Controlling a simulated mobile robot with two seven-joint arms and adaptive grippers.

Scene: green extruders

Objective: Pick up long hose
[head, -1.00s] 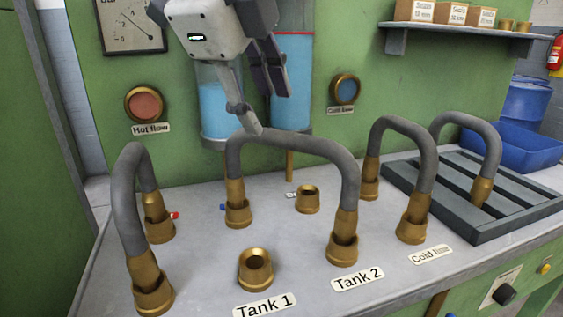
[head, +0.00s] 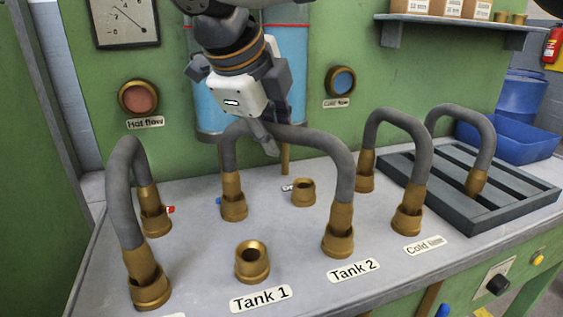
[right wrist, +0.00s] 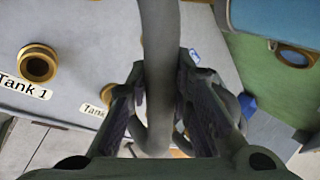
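The long hose (head: 310,139) is the grey middle arch with brass ends. One end stands in a brass socket at the Tank 2 label, the other in a socket further back and left. My right gripper (head: 262,135) reaches down from above onto the left part of its arch. In the right wrist view the hose (right wrist: 160,60) runs between the two fingers of the right gripper (right wrist: 162,80). The fingers stand on either side of it, apart, with narrow gaps showing. My left gripper is not in view.
Other grey hoses stand at the left (head: 122,185) and right (head: 398,125); another (head: 470,115) stands on a dark slatted tray (head: 455,215). Empty brass sockets are near Tank 1 (head: 252,262) and further back (head: 303,192). A blue-filled tank (head: 212,95) is close behind the gripper.

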